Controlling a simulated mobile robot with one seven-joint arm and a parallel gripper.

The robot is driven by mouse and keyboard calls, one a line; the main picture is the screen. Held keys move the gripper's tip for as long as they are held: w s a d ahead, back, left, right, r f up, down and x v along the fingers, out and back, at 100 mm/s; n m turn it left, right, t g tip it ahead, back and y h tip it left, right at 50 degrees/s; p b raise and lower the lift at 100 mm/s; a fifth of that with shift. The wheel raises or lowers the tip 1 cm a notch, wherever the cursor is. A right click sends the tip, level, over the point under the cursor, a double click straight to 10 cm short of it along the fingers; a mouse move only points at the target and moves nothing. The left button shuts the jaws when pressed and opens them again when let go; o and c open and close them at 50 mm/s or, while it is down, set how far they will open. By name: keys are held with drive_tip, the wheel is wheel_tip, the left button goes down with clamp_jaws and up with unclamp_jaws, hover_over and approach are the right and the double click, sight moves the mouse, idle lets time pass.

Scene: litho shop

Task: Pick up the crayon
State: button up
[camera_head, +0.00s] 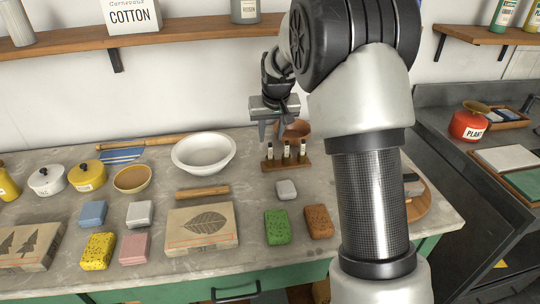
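Three small upright sticks with dark tips and pale lower parts, which look like the crayons (286,152), stand in a row on a small wooden holder (287,166) towards the back of the table. Which one the task means I cannot tell. My gripper (277,131) hangs above and behind the holder, pointing down, its two fingers apart. Nothing shows between the fingers. It appears apart from the sticks, though the depth is hard to judge. A brown bowl (294,131) is partly hidden behind it.
A white bowl (203,152) and a wooden stick (202,192) lie left of the holder. A wall shelf (180,34) runs above. My arm hides part of the table's right side.

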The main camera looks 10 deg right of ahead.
sight(270, 144)
drive_tip(key=x, duration=0.7)
drive_tip(key=shift+w+d+f+b, duration=0.15)
drive_tip(key=shift+w+f+b, duration=0.1)
drive_tip(key=shift+b, duration=0.1)
clamp_jaws()
